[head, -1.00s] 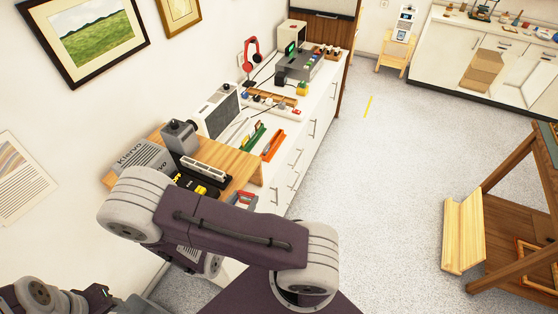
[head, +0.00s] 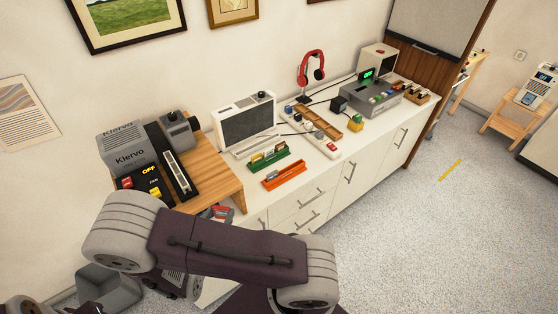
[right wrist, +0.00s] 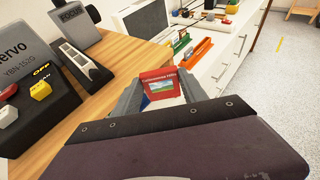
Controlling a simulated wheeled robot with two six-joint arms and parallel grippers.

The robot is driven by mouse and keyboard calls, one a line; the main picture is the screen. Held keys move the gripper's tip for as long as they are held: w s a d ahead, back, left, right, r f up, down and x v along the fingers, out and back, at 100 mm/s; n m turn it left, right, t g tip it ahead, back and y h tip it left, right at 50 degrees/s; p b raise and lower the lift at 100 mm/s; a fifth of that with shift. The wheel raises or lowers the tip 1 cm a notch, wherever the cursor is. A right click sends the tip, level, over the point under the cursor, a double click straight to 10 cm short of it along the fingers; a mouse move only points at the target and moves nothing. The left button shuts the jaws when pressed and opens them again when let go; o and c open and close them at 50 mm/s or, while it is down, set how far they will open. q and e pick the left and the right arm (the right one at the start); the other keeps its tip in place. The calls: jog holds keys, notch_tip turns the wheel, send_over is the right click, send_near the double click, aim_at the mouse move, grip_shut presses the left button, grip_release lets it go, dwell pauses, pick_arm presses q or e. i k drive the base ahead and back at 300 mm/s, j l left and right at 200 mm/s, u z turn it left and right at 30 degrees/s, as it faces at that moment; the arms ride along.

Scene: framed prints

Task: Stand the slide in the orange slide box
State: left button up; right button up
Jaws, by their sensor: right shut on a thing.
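The slide (right wrist: 160,86) is red with a small landscape picture and printed text. It is upright between the fingers of my right gripper (right wrist: 161,96), which is shut on it beside the wooden stand. In the head view the slide (head: 222,211) shows only partly behind my right arm. The orange slide box (head: 285,176) is a long, narrow holder on the white counter, beyond the gripper; it also shows in the right wrist view (right wrist: 198,51). The gripper is apart from it.
A green slide box (head: 268,157) holding slides stands just behind the orange one. A projector (head: 170,165) sits on the wooden stand (head: 222,178) at left. A monitor (head: 246,124) and a power strip (head: 316,141) are behind. The counter front beside the orange box is clear.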

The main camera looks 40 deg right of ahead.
aim_at(293, 170)
jog(key=l+u, duration=0.2)
jog(key=l, duration=0.3)
jog(key=k+l+u, duration=0.25)
jog(key=l, duration=0.2)
jog(key=l+u, duration=0.2)
jog(key=l, duration=0.3)
jog(key=k+l+u, duration=0.25)
jog(key=l, duration=0.15)
jog(key=k+l+u, duration=0.2)
jog(key=l, duration=0.25)
jog(key=k+l+u, duration=0.2)
jog(key=l, duration=0.2)
jog(key=k+l+u, duration=0.25)
jog(key=l+u, duration=0.2)
jog(key=l, duration=0.2)
jog(key=k+l+u, duration=0.2)
jog(key=l, duration=0.2)
